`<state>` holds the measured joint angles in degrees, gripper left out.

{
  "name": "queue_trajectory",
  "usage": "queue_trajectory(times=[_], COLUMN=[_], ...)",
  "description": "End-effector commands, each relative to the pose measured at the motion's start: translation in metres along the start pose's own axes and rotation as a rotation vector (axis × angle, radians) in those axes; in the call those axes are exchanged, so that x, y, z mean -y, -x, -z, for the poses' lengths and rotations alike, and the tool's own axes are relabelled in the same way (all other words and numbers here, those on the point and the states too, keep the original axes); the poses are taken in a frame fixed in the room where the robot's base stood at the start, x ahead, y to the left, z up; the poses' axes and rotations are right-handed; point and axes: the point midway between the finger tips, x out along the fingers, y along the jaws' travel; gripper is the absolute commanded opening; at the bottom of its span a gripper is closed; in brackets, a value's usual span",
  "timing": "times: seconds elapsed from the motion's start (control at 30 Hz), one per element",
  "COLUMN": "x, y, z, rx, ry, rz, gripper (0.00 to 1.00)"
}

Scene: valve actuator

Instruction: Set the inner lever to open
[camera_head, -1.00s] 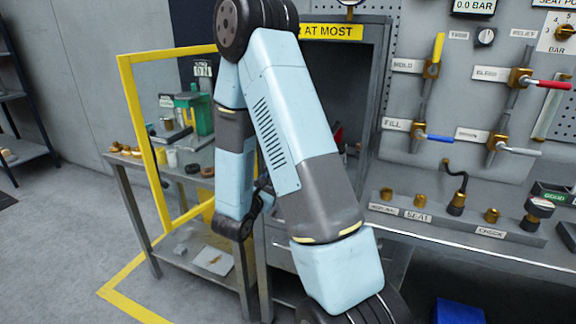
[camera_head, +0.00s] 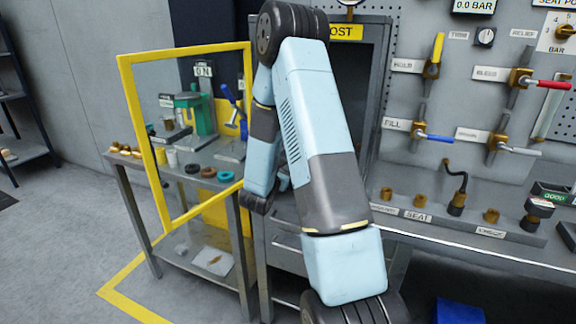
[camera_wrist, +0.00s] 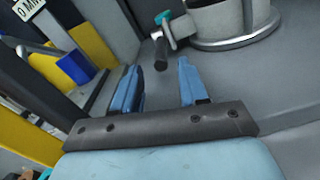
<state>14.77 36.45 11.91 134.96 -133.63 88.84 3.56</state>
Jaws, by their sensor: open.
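In the wrist view my gripper (camera_wrist: 159,72) is open, with its two blue fingers spread and nothing between them. A short black lever handle (camera_wrist: 161,50) with a teal fitting (camera_wrist: 163,18) lies just beyond the fingertips, near the middle of the gap. It appears apart from both fingers. I cannot tell for sure that it is the inner lever, and no open mark is readable there. In the head view my arm covers the gripper and much of the grey cabinet (camera_head: 374,75).
A round pale body with a metal flange (camera_wrist: 240,35) stands beside the handle. A blue block (camera_wrist: 75,76) and yellow panels are at left. A yellow frame (camera_head: 147,130) stands by the side table (camera_head: 125,185). Wall valves, including a red-handled one (camera_head: 553,84), are at right.

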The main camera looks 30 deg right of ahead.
Motion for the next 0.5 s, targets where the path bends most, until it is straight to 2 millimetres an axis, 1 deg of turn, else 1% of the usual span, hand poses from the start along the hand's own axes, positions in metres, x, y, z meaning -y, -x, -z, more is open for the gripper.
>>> queue_trajectory(times=[0.03, 0.2, 0.47, 0.5], x=[0.0007, 0.0003, 0.0005, 0.0005], y=[-0.0046, -0.0120, -0.0128, -0.0127], z=[-0.0001, 0.0000, 0.0000, 0.0000], rx=[0.000, -0.001, -0.001, -0.001], ry=[0.000, 0.001, 0.001, 0.001], rz=[0.002, 0.000, 0.000, 0.000], gripper=[0.43, 0.43, 0.43, 0.40])
